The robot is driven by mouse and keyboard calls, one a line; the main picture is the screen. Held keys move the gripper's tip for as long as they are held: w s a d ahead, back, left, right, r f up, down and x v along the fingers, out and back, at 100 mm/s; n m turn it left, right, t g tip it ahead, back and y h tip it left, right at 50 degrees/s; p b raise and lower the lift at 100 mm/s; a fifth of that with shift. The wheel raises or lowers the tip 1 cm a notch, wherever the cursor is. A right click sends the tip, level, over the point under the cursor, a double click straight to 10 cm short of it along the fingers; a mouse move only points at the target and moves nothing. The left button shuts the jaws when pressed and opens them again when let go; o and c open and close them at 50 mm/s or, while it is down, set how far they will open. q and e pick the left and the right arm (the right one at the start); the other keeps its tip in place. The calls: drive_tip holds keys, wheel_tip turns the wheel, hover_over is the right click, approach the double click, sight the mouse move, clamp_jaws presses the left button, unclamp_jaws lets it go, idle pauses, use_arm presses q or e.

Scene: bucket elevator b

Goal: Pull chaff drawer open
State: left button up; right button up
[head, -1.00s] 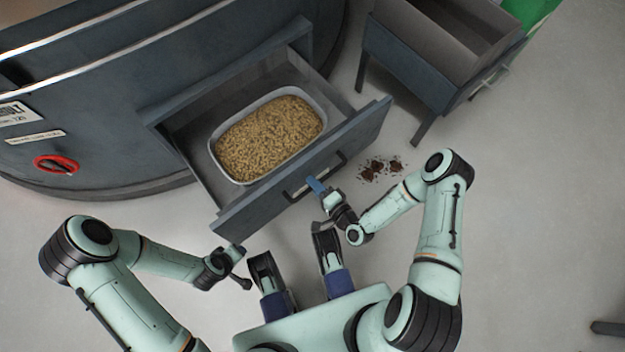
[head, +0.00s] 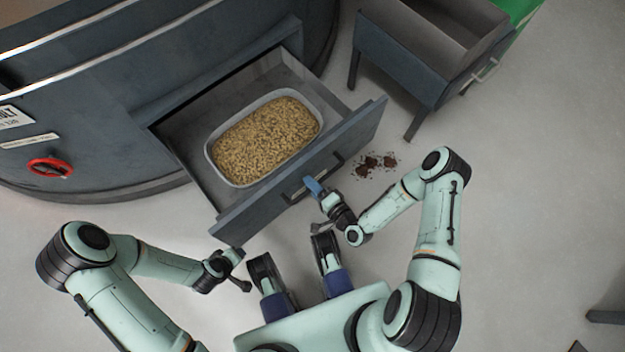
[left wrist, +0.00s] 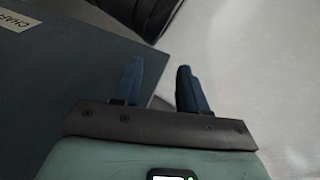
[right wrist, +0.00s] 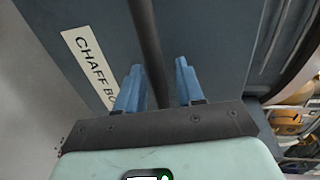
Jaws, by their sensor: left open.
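The chaff drawer (head: 345,152) is pulled well out of the dark blue-grey cabinet. It carries a white-rimmed tray (head: 208,163) of golden grain-like bits. Its label "CHAFF BO…" (right wrist: 90,68) shows in the right wrist view, partly hidden by a finger. My right gripper (head: 313,186) is at the dark bar handle (head: 292,195) on the drawer front.
A dark metal bin on legs (head: 395,70) stands right of the drawer. Dark crumbs (head: 375,164) lie on the floor between the bin and my right arm. A red handwheel (head: 50,167) is on the cabinet's left side. The floor at right is mostly clear.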

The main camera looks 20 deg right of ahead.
use_arm(q)
drive_tip(key=shift+g+h, duration=0.3)
drive_tip(key=shift+g, duration=0.3)
drive_tip(key=s+r, duration=0.1)
drive_tip(key=s+d+p, duration=0.1)
drive_tip(key=s+d+r+p, duration=0.1)
drive_tip(key=shift+s+r, duration=0.3)
drive_tip(key=shift+s, duration=0.05)
use_arm(e)
drive_tip(key=v, duration=1.3)
drive_tip(key=shift+s, duration=0.15)
